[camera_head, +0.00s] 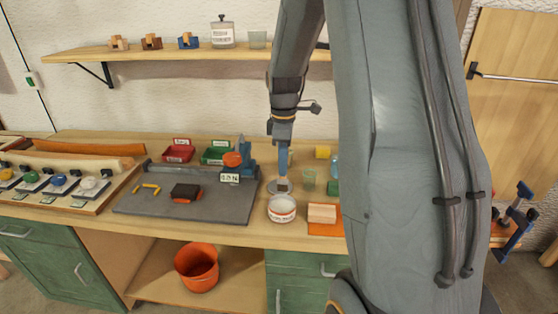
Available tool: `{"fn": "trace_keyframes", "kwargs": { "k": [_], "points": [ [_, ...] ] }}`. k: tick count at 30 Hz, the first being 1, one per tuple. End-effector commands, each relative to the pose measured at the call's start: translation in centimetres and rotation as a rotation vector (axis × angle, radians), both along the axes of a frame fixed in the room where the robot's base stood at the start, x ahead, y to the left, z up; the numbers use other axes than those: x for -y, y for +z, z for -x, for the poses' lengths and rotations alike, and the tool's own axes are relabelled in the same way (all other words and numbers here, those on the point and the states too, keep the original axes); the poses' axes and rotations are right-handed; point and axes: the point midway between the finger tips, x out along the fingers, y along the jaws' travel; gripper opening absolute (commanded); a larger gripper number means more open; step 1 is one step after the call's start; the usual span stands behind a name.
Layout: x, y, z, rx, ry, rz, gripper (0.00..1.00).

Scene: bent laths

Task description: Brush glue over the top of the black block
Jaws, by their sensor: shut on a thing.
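The black block (186,190) lies on the grey mat (135,205), with orange showing along its lower edge. My gripper (283,146) is to the right of the block, over the bench, pointing down. It is shut on a brush (283,161) with a blue handle, held upright; its lower end looks pale and is small in view. A white tub (282,215) with a red-marked label, possibly the glue, stands just in front of and below the brush. I cannot tell whether the brush end carries glue. The block's top is in plain view.
A wooden block (322,213) lies on an orange sheet right of the tub. My arm hides the bench's right part.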

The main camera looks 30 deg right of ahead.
Motion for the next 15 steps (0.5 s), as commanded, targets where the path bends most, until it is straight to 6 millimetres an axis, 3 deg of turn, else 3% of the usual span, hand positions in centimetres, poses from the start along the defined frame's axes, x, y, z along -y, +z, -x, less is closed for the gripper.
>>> {"fn": "trace_keyframes", "kwargs": {
  "k": [15],
  "points": [
    [-0.2,-4.6,-0.1,0.0,0.003,0.0,0.0]
  ]
}}
